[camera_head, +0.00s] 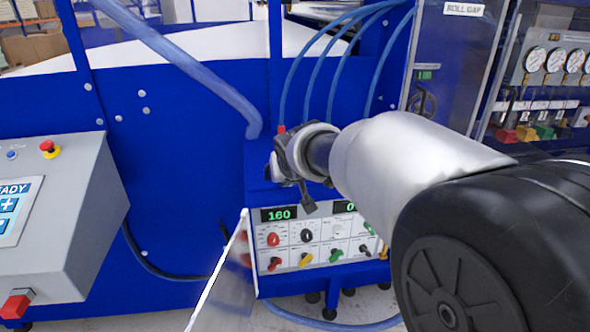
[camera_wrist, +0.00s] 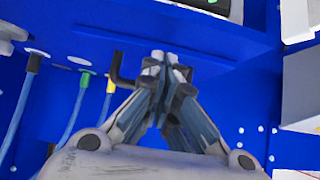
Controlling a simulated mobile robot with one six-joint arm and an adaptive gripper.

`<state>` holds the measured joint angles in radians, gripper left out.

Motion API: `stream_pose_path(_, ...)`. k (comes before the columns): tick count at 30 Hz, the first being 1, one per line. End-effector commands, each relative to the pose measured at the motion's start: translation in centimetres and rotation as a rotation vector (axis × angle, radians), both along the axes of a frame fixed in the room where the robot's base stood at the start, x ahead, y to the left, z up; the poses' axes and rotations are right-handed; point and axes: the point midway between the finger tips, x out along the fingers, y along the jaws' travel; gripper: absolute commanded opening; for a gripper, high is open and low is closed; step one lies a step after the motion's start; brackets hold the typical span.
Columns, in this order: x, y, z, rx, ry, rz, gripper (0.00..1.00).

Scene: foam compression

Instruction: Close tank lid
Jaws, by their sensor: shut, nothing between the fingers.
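My gripper (camera_wrist: 166,62) is shut, its two fingertips together, over a blue surface in the wrist view. In the head view my gripper (camera_head: 308,205) hangs in front of the blue box with the control panel (camera_head: 318,240). A bent black bar, which looks like a handle (camera_wrist: 118,72), lies just left of the fingertips; whether they touch it I cannot tell. The blue surface (camera_wrist: 225,45) around it may be the tank lid; a long straight edge crosses it. In the head view my arm hides much of this box's upper part, so the lid's position is unclear.
Blue hoses (camera_head: 315,65) run down behind my gripper. A tilted, shiny panel (camera_head: 228,275) stands left of the control panel. A grey console (camera_head: 60,215) with a red button is at the left. Gauges (camera_head: 555,60) and coloured valves are at the upper right.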

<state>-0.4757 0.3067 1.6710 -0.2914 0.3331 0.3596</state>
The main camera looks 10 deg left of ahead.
Motion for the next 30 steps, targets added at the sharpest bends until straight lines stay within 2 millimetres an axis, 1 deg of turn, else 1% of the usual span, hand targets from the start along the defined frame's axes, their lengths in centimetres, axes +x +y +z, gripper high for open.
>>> stream_pose_path(5,0.0,0.0,0.6,0.000,-0.001,0.000,0.00)
stream_pose_path(8,0.1,-0.1,1.8,0.000,-0.001,-0.001,0.00)
stream_pose_path(13,0.3,-0.4,4.9,0.001,-0.001,-0.004,0.00)
stream_pose_path(15,-1.4,-0.9,3.6,-0.002,0.001,-0.003,0.00)
stream_pose_path(21,-5.4,-2.3,1.8,0.000,-0.001,-0.001,0.00)
stream_pose_path(24,-6.9,-2.9,1.2,-0.001,0.001,-0.002,0.00)
stream_pose_path(30,-8.5,-3.7,0.8,-0.001,0.001,-0.004,0.00)
